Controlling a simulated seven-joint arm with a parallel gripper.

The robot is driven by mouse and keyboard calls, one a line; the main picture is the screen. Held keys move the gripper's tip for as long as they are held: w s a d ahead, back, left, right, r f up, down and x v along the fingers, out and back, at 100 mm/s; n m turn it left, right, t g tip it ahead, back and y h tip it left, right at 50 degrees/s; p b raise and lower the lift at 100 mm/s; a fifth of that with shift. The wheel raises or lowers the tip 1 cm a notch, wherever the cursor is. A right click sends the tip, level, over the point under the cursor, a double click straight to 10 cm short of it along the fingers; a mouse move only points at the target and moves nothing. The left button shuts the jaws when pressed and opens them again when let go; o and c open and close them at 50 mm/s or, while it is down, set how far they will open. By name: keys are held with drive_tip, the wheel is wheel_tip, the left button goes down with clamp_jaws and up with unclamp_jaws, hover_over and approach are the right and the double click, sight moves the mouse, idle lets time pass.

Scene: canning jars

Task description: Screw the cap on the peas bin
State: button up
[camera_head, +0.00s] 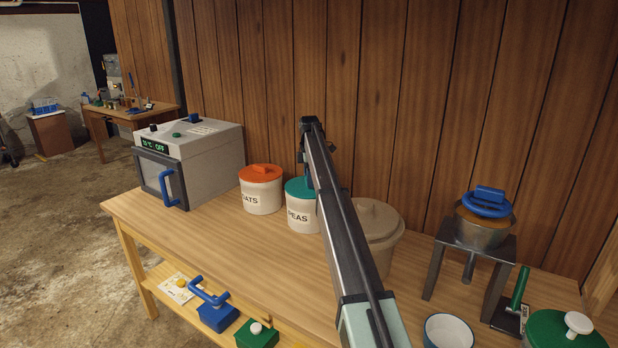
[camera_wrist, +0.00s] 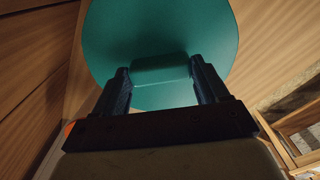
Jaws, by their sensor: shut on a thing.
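The peas bin (camera_head: 301,218) is a white canister lettered PEAS, upright on the wooden table. Its teal cap (camera_head: 298,188) sits on top of it and looks about level; whether the thread is engaged cannot be seen. My arm hides the bin's right side and part of the cap. In the wrist view the teal cap (camera_wrist: 162,35) fills the upper middle. My gripper (camera_wrist: 161,72) is shut on the cap's raised grip bar, one finger on each side.
The oats bin (camera_head: 262,198) with an orange cap stands just left of the peas bin. A beige lidded bin (camera_head: 385,235) is close on the right, partly behind my arm. A grey oven-like box (camera_head: 200,165) stands further left.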

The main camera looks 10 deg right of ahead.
drive_tip(key=m, duration=0.4)
drive_tip(key=shift+r, duration=0.1)
idle(0.3)
drive_tip(key=shift+m, duration=1.1)
drive_tip(key=shift+w+m, duration=0.1)
drive_tip(key=shift+m, duration=1.2)
drive_tip(key=m, duration=0.4)
drive_tip(key=shift+r+m, duration=0.1)
drive_tip(key=shift+m, duration=0.2)
drive_tip(key=m, duration=0.4)
drive_tip(key=shift+m, duration=0.3)
